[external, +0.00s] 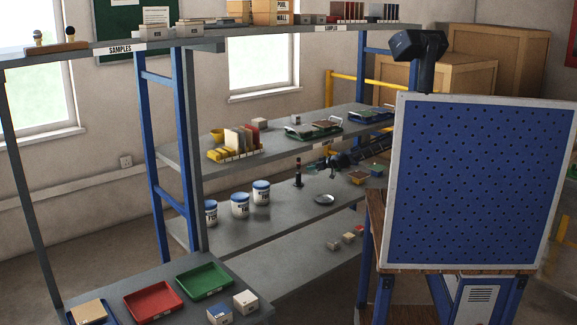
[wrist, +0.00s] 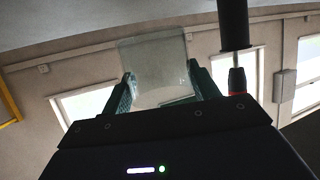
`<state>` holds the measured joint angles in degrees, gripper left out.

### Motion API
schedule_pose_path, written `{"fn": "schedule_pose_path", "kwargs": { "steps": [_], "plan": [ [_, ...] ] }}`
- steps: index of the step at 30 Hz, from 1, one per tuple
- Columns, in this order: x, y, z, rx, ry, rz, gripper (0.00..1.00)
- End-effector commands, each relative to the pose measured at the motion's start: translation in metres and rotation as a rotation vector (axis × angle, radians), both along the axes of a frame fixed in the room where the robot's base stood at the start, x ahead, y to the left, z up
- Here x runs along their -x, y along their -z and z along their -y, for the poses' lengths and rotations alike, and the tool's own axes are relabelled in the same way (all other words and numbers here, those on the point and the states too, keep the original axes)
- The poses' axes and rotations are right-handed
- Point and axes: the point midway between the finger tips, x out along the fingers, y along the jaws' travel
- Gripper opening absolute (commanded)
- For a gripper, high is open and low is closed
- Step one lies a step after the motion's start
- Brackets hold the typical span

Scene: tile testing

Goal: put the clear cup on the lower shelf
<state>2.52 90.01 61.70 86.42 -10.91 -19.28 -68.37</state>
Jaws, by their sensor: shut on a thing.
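The clear cup (wrist: 155,70) is see-through and sits between the two teal fingers of my gripper (wrist: 160,98) in the wrist view, which are shut on it. The cup is too small and clear to make out there. A lower shelf (external: 290,268) with several small blocks lies below the can shelf.
A black and red upright tool (external: 298,172) stands close by, also in the wrist view (wrist: 235,80). Paint cans (external: 240,205) stand at left. Trays (external: 314,129) are on the shelf above. The can shelf's middle is clear.

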Motion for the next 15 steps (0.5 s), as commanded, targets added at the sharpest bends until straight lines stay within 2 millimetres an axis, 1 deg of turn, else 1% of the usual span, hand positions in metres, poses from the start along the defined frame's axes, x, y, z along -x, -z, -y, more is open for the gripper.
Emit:
{"fn": "schedule_pose_path", "kwargs": {
  "steps": [3,9,15],
  "plan": [
    [0.001,0.013,0.000,-0.001,0.000,-0.003,0.33],
    [0.000,0.033,0.000,-0.002,0.002,-0.003,0.33],
    [0.000,0.043,0.000,-0.001,0.002,-0.001,0.33]
  ]
}}
